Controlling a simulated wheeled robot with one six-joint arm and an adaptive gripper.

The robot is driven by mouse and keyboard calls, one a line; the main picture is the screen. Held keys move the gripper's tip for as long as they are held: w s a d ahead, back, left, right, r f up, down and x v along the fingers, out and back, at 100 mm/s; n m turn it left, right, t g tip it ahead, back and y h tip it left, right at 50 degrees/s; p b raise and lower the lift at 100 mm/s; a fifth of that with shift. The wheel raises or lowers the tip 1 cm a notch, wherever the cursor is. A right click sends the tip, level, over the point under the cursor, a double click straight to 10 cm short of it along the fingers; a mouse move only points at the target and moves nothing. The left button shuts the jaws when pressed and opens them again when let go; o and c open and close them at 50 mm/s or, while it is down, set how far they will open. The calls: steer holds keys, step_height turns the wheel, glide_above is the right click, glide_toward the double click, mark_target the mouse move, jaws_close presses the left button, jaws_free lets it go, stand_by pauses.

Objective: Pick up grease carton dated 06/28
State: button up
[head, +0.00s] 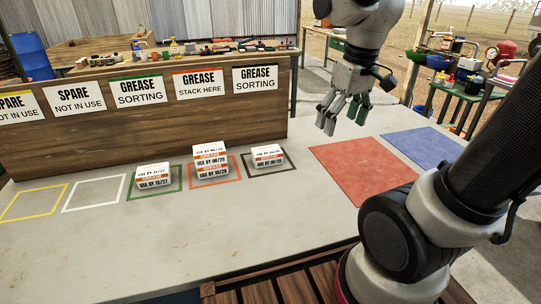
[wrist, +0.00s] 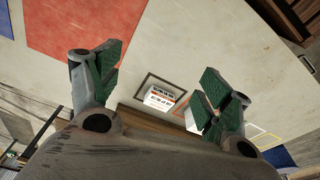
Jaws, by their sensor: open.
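White grease cartons with orange bands stand on the table. One (head: 153,177) in the green outline reads 12/27. A stack of cartons (head: 211,165) stands in the orange outline; its lowest label seems to read 10/28, with blurred dates above. A single carton (head: 267,155) sits in the black outline; its date is too small to read surely. My gripper (head: 342,112) is open and empty, above the table to the right of the cartons. In the wrist view, the carton in the dark outline (wrist: 162,98) shows between my fingers (wrist: 160,92); the right finger partly hides the orange outline.
Yellow (head: 34,203) and white (head: 94,193) outlines at the left are empty. A red mat (head: 364,168) and a blue mat (head: 425,145) lie bare at the right. A wooden board (head: 150,125) with signs stands behind the cartons. The front table area is clear.

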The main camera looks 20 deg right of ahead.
steer(key=w+a+f+n+g, duration=0.1)
steer(key=w+a+f+n, duration=0.25)
steer(key=w, duration=0.35)
steer(key=w+a+f+n+g, duration=0.1)
steer(key=w+a+f+n, duration=0.2)
steer(key=w+f, duration=0.3)
steer(key=n+y, duration=0.1)
steer(key=n, duration=0.7)
glide_above(267, 150)
steer(key=d, duration=0.1)
steer(key=f, duration=0.4)
steer(key=shift+s+d, duration=0.15)
steer(key=shift+s, duration=0.2)
steer(key=shift+w+f+n, duration=0.15)
steer(key=shift+n, duration=0.2)
steer(key=shift+a+f, duration=0.2)
steer(key=shift+f, duration=0.2)
steer(key=f, duration=0.4)
steer(key=a+f, duration=0.1)
steer(key=f, duration=0.1)
steer(key=shift+w+f, duration=0.1)
steer(key=shift+f, duration=0.2)
steer(key=shift+c, duration=0.2)
steer(key=c, duration=1.1)
